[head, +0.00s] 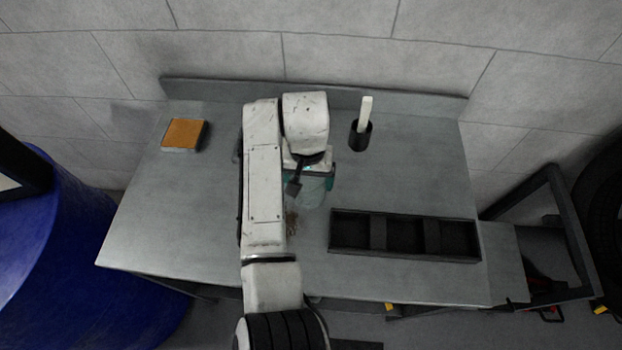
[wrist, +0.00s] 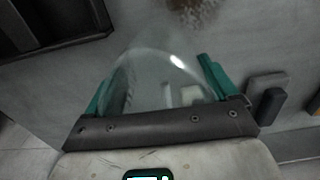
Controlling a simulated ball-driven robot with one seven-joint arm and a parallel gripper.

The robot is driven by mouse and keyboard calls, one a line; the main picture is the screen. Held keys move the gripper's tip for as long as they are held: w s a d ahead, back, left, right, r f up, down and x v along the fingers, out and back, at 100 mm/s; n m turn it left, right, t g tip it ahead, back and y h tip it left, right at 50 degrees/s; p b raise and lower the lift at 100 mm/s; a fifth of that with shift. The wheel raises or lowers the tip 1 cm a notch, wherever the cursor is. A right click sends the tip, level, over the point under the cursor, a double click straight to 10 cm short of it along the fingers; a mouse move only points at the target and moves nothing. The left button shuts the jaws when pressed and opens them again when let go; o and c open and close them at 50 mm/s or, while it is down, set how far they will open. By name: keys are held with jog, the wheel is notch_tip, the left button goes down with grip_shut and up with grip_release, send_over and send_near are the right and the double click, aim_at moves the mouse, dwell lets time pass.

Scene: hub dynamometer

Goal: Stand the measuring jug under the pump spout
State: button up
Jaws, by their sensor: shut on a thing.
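The measuring jug (head: 313,195) is clear, see-through plastic or glass. It shows between the teal fingers in the wrist view (wrist: 150,75). My gripper (head: 309,180) is shut on the jug, with one finger on each side of it in the wrist view (wrist: 156,88). The jug is over the middle of the grey bench; I cannot tell whether its base touches the top. I cannot make out a pump spout. A grey and dark block (wrist: 268,92) stands beside the gripper at the right of the wrist view; my arm mostly hides that spot in the head view.
A black three-part tray (head: 405,252) lies at the bench's front right. A dark cup (head: 360,138) with a white stick stands behind. An orange-topped block (head: 182,134) lies back left. A brown stain (head: 292,222) marks the bench near the jug. The bench's left side is clear.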

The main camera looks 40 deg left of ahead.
jog(key=shift+f, duration=0.4)
jog(key=shift+f, duration=0.1)
jog(key=shift+f, duration=0.2)
jog(key=o, duration=0.8)
jog(key=shift+o, duration=0.2)
notch_tip(320, 180, up, 12)
jog(key=shift+r, duration=0.25)
